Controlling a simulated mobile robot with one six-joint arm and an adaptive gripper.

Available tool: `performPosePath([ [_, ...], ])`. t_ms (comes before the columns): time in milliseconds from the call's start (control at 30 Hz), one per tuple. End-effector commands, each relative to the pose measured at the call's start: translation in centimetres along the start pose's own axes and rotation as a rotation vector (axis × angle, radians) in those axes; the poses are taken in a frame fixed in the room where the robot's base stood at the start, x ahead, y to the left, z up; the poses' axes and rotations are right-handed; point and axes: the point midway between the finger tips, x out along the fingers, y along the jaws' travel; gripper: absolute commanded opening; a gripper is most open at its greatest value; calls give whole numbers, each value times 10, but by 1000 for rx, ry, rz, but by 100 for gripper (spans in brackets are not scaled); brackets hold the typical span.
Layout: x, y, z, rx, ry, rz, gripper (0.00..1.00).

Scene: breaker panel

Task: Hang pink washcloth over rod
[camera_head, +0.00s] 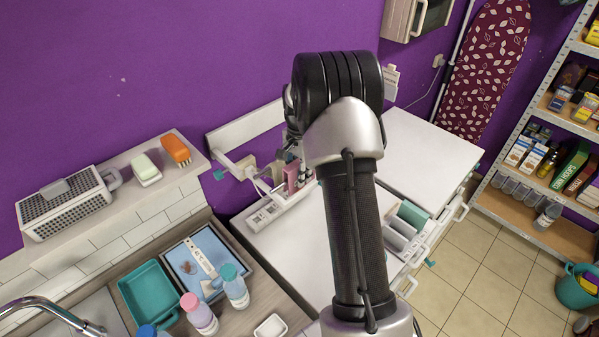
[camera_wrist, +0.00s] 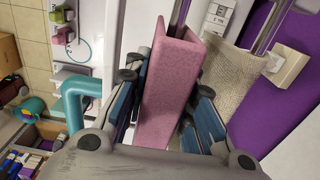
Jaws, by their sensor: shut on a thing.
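The pink washcloth (camera_wrist: 168,85) is a folded, stiff-looking strip between my fingers in the wrist view. My gripper (camera_wrist: 163,92) is shut on it, with fingers on both sides. A thin metal rod (camera_wrist: 181,14) meets the far end of the washcloth; I cannot tell whether the cloth lies over it or only beside it. In the head view the washcloth shows as a small pink patch (camera_head: 291,178) near the wall rack, left of my arm. My arm hides much of the gripper there.
A beige cloth (camera_wrist: 243,75) hangs close to the right of the washcloth, near a pale bracket (camera_wrist: 287,66). A teal curved piece (camera_wrist: 78,98) is left of my fingers. In the head view, a white worktop (camera_head: 415,150) lies beyond my arm.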

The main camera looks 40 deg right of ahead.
Motion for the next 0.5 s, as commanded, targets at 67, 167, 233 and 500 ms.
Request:
performPosePath([
  [67, 3, 0, 0, 0, 0, 0, 0],
  [167, 5, 0, 0, 0, 0, 0, 0],
  [233, 7, 0, 0, 0, 0, 0, 0],
  [500, 14, 0, 0, 0, -1, 1, 0],
])
